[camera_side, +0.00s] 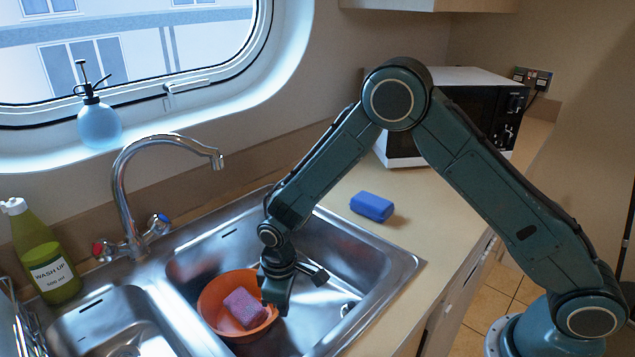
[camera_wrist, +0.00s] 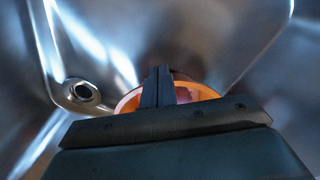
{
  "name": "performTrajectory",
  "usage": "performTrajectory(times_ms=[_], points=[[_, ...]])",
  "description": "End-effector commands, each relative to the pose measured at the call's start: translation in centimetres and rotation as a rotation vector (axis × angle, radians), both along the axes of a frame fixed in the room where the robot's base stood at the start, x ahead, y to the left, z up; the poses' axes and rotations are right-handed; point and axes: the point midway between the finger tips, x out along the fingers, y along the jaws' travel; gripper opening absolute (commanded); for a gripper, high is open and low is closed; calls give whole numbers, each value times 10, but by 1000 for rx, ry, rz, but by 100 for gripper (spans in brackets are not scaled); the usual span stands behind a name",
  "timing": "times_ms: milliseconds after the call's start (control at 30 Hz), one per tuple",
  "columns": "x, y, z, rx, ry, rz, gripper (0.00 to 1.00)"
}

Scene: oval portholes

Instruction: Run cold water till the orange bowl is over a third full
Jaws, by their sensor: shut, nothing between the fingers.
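The orange bowl (camera_side: 212,291) stands in the right-hand sink basin, with a pink-purple sponge (camera_side: 246,308) inside it. No water shows in the bowl. My gripper (camera_side: 274,309) is at the bowl's right rim, pointing down, and hides part of that rim; I cannot tell whether it touches. In the wrist view my gripper (camera_wrist: 158,78) is shut and empty in front of the bowl (camera_wrist: 128,104). The chrome tap (camera_side: 124,180) has its spout end over the right basin, with no stream visible. Its blue-marked handle (camera_side: 160,222) is on the right and its red-marked handle (camera_side: 101,249) on the left.
A green wash-up bottle (camera_side: 45,258) stands left of the sink. A blue block-shaped item (camera_side: 372,206) lies on the counter right of the basin, before a microwave (camera_side: 480,100). A blue spray bottle (camera_side: 98,122) is on the window ledge. The drain (camera_wrist: 83,91) is clear of the bowl.

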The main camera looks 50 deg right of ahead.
Motion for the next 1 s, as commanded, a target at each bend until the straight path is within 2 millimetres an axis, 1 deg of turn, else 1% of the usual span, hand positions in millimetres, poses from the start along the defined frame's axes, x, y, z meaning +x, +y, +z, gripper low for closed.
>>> performTrajectory(times_ms=[67,200,567,767,1000], points=[[7,5,0,1,-1,1,0],[12,9,0,0,0,1,0],[13,9,0,0,0,1,0],[10,7,0,-1,1,1,0],[-2,-1,0,-1,2,0,0]])
